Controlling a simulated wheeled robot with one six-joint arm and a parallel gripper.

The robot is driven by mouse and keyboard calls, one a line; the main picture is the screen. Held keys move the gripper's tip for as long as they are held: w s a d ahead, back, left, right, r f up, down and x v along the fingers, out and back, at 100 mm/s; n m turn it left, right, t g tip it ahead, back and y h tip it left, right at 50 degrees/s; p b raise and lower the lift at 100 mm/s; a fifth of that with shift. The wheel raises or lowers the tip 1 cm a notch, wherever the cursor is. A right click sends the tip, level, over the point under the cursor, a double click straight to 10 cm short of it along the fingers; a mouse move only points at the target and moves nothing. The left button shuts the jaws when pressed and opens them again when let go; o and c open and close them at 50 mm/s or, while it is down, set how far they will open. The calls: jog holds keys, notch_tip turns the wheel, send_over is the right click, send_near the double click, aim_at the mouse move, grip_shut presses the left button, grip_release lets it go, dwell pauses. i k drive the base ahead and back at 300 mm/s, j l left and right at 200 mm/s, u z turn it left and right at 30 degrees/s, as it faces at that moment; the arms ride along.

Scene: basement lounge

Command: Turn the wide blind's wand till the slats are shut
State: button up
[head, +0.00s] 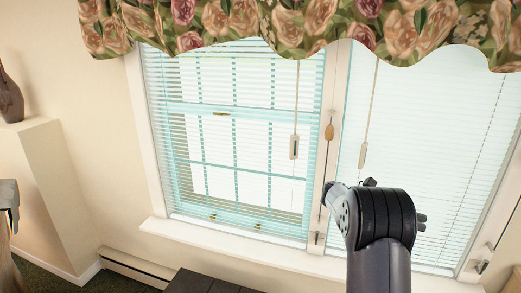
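Two white slatted blinds hang side by side. The left blind (180,130) has its slats open, with window bars and bright daylight showing between them. The right blind (440,150) shows closely spaced slats and no window bars through it. I cannot tell for certain which is the wide one. A pale thin strand with a flat handle (294,147) hangs before the left blind, and a similar one (363,156) before the right blind. I cannot tell whether these are wands or cords. My arm rises at the lower right, in front of the right blind; my gripper's fingers cannot be made out.
A wooden tassel (329,132) and a thin dark rod (322,205) are at the post between the windows. A floral valance (300,25) covers the blinds' tops. The sill (230,237) looks clear. A dark flat-topped piece (205,282) stands below; a pale pedestal (45,190) stands left.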

aim_at(294, 139)
jog(key=u, duration=0.4)
jog(key=i+l+u, duration=0.1)
jog(key=u, duration=0.3)
jog(key=l+u, duration=0.1)
jog(key=u, duration=0.35)
jog(key=i+l+u, duration=0.1)
jog(key=u, duration=0.3)
jog(key=i+l, duration=0.1)
jog(key=l, duration=0.3)
jog(key=i+l, duration=0.1)
jog(key=l, duration=0.75)
jog(key=i+l, duration=0.15)
jog(key=l, duration=0.25)
jog(key=u, duration=0.05)
